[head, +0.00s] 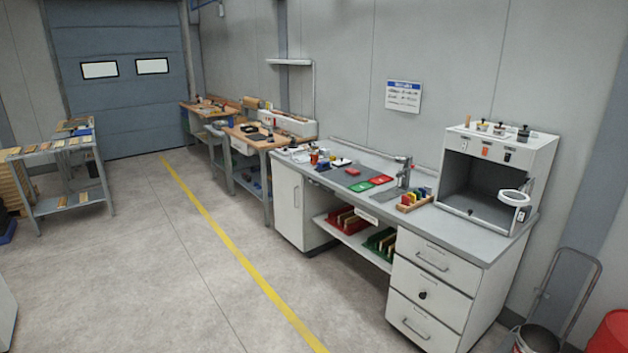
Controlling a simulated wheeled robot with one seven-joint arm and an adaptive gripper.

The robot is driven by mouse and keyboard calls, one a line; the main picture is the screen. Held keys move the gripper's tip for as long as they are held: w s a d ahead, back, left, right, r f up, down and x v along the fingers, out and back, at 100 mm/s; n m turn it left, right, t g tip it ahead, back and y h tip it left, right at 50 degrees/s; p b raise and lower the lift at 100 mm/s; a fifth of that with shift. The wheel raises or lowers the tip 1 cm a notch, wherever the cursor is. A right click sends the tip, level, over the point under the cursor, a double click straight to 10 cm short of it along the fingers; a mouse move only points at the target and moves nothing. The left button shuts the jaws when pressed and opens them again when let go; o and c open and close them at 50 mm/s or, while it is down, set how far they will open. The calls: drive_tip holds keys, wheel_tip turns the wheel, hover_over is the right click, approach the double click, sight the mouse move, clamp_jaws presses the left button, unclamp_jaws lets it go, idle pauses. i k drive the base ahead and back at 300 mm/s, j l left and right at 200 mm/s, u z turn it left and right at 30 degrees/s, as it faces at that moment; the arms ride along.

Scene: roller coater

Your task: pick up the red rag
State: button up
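No red rag can be made out for certain. On the grey bench (420,212) along the right wall, a flat red piece (360,186) lies beside a flat green piece (380,180); at this size I cannot tell whether it is cloth. A smaller red item (322,166) lies farther left on the same bench, too small to identify. My gripper is not in view.
A white cabinet with drawers (430,285) supports the bench's near end, under an open-fronted box (470,180). Red and green racks stand on the shelf below. Wooden workbenches (262,142) stand farther back.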

sight(352, 171)
drive_tip(key=i, duration=2.6)
drive_tip(key=i+z, duration=0.1)
drive_tip(key=i, duration=0.4)
drive_tip(key=i+j+z, duration=0.15)
drive_tip(key=i, duration=0.4)
drive_tip(key=i+j+z, duration=0.1)
drive_tip(key=i, duration=0.4)
drive_tip(key=i+j+z, duration=0.15)
drive_tip(key=i, duration=0.35)
drive_tip(key=i+j+z, duration=0.1)
drive_tip(key=i+j, duration=0.3)
drive_tip(key=i, duration=0.1)
